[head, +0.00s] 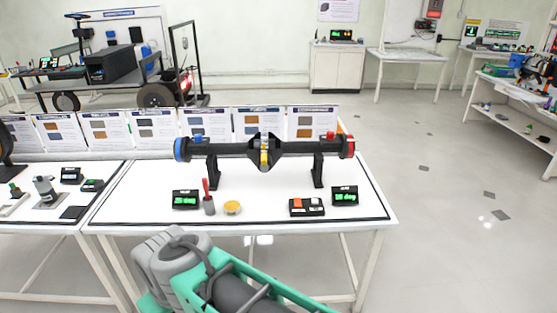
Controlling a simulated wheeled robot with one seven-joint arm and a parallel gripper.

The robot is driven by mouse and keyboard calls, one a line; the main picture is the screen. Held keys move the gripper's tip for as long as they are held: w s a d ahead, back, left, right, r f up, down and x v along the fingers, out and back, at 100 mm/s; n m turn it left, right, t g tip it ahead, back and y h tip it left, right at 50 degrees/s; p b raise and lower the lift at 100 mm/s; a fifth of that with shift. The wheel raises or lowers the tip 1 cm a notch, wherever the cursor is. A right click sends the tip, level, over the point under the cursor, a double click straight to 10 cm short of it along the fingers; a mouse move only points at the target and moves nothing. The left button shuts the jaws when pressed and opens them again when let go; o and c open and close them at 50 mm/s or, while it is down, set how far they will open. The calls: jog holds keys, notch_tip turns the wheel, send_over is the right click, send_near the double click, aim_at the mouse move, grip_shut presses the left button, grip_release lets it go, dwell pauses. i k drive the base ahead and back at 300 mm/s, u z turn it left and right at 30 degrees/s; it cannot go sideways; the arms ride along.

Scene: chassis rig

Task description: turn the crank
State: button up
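A black axle assembly (222,149) lies level across two black stands on the white table (140,200). Its left end has a blue disc (181,149) and its right end a red one (350,147). A bulged middle housing (264,150) has a yellow and grey part on its front. No crank handle can be made out clearly at this size. My grey and teal arm crosses the bottom of the head view, in front of the table and apart from the axle. My gripper's fingers do not show.
Two displays with green digits stand on the table, left (186,200) and right (345,196). Between them are a red-handled tool (206,190) in a grey holder, a yellow round piece (232,208) and a black button box (307,207). Upright cards line the back. Open floor lies right.

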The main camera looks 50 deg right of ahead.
aim_at(263, 168)
jog(key=z, duration=0.75)
jog(key=i, duration=0.6)
jog(key=u, duration=0.8)
